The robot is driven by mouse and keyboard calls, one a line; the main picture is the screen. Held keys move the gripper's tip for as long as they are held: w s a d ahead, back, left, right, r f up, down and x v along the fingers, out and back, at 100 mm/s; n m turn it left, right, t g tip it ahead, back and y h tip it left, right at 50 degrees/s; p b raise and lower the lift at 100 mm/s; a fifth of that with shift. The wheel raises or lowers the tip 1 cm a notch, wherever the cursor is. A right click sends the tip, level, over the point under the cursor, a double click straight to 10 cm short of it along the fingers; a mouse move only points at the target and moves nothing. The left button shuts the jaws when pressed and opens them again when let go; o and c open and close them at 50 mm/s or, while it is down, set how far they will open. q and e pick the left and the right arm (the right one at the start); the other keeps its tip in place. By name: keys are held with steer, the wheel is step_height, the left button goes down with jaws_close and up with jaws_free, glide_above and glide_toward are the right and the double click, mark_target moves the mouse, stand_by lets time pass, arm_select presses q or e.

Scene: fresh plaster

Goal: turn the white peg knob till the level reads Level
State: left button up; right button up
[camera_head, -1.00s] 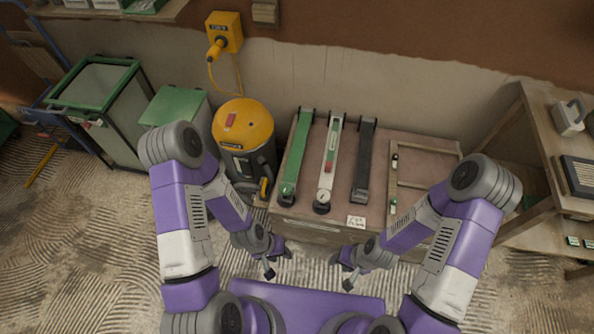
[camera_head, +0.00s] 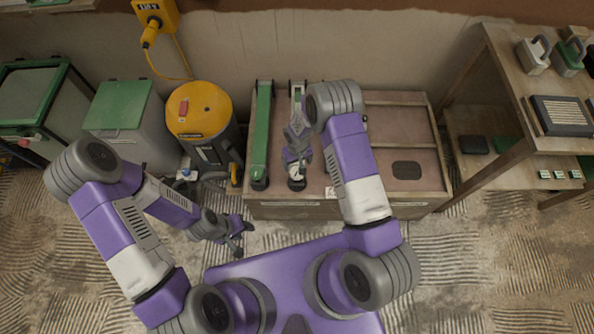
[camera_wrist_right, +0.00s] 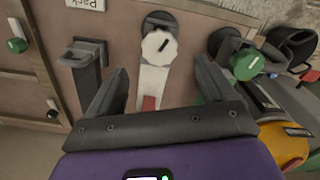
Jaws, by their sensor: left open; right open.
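The white peg knob (camera_wrist_right: 159,47) shows a dark mark on its face and sits at the end of a long white strip (camera_wrist_right: 153,82). In the head view the knob (camera_head: 297,180) is at the chest's front edge. My right gripper (camera_wrist_right: 160,80) is open above the strip, fingers on either side of it, short of the knob and apart from it. In the head view it (camera_head: 298,158) partly hides the strip. My left gripper (camera_head: 240,236) is open and empty in front of the chest. No level reading is legible.
A green strip (camera_head: 262,130) with a green knob (camera_wrist_right: 246,65) lies beside the white one. A dark strip (camera_wrist_right: 87,75) lies on its other side. The wooden chest top (camera_head: 427,150) bears them. A yellow-topped vacuum (camera_head: 199,108) stands left, shelves (camera_head: 500,70) right.

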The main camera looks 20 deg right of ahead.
mark_target(297, 170)
step_height(297, 170, down, 7)
steer(key=shift+w+f+b, duration=0.1)
steer(key=shift+f+b, duration=0.1)
steer(key=shift+b, duration=0.95)
steer(key=c, duration=1.1)
steer(key=shift+o, duration=0.2)
